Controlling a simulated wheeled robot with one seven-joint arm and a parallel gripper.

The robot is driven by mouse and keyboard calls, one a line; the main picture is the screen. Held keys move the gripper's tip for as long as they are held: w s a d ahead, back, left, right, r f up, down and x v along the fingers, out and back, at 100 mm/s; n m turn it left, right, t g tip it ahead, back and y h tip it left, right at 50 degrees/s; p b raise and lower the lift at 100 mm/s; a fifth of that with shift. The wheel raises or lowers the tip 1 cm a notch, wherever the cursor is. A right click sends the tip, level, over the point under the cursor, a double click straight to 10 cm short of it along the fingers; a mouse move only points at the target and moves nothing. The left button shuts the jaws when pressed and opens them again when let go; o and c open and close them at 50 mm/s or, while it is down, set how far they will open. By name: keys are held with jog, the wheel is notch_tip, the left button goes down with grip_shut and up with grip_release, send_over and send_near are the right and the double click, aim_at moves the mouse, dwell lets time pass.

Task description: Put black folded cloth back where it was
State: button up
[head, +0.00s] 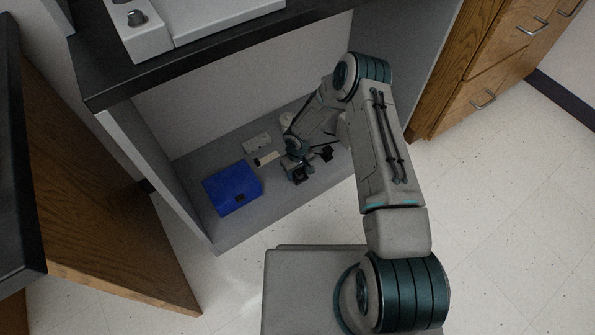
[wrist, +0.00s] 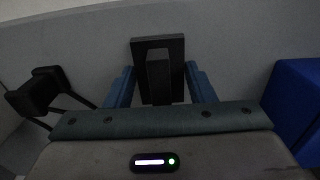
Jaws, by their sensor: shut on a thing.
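My gripper (wrist: 160,88) is shut on a dark, stiff-looking piece (wrist: 172,46), which I take for the black folded cloth. It has a flat slab at the back and a narrower upright part between the blue fingers. In the head view my gripper (head: 298,175) is low inside the open cupboard, just above or at its grey floor (head: 256,229). The held piece is too small and dark there to tell whether it touches the floor.
A blue box (head: 225,190) stands left of my gripper. A white block (head: 257,142), a pale cylinder with a black end (head: 269,158) and a whitish round thing (head: 286,119) lie behind. A black two-part thing (wrist: 32,94) is close on the left in the wrist view. An open wooden door (head: 90,200) is at left.

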jog(key=shift+f, duration=0.15)
jog(key=o, duration=0.9)
jog(key=shift+o, duration=0.2)
notch_tip(320, 180, up, 12)
jog(key=p, duration=0.4)
jog(key=shift+r+p, duration=0.2)
jog(key=shift+p, duration=0.2)
